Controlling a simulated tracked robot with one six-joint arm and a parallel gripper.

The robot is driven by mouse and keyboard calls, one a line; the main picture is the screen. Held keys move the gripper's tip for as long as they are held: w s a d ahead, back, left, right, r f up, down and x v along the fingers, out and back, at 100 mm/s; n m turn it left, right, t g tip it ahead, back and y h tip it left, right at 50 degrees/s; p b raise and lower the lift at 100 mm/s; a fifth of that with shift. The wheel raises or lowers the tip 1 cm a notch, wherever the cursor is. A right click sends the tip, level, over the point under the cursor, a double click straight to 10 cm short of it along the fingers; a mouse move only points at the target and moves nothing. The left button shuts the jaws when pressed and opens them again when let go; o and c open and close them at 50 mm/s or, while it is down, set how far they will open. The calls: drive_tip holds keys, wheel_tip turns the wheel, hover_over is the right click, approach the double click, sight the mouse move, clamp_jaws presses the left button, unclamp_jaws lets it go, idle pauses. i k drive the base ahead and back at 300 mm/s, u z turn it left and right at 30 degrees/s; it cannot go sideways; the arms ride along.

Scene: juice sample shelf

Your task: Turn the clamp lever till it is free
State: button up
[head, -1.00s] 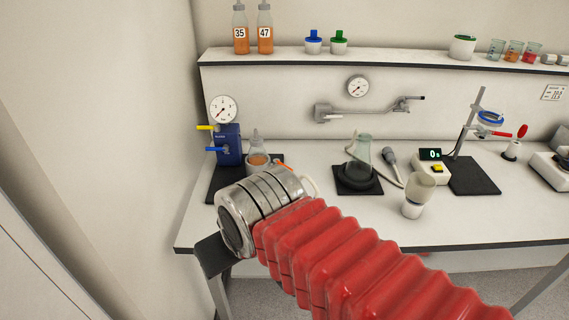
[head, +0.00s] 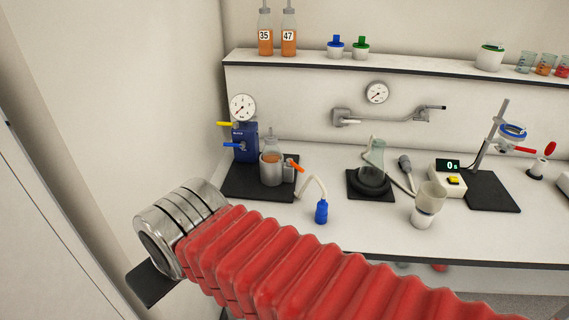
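An orange lever (head: 294,165) sticks out at the right of a metal cup-shaped holder (head: 271,170), which looks like the clamp. A clear bottle with orange juice (head: 271,147) stands in the holder, on a black base (head: 234,187) beside a blue device (head: 245,143). My gripper (head: 152,283) shows only as a dark piece below the metal end of my red-sleeved arm. It is at the lower left, in front of the bench and apart from the lever. Its fingers are hidden, so open or shut cannot be told.
A flask (head: 374,160), a cup (head: 427,205) and a ring stand with a red handle (head: 522,150) stand further right. A yellow lever (head: 229,124) and a blue lever (head: 234,145) project left from the device.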

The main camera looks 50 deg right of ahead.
sight(289, 162)
drive_tip(key=u, duration=0.75)
drive_tip(key=k, duration=1.05)
drive_tip(key=z, duration=1)
drive_tip(key=i, duration=1)
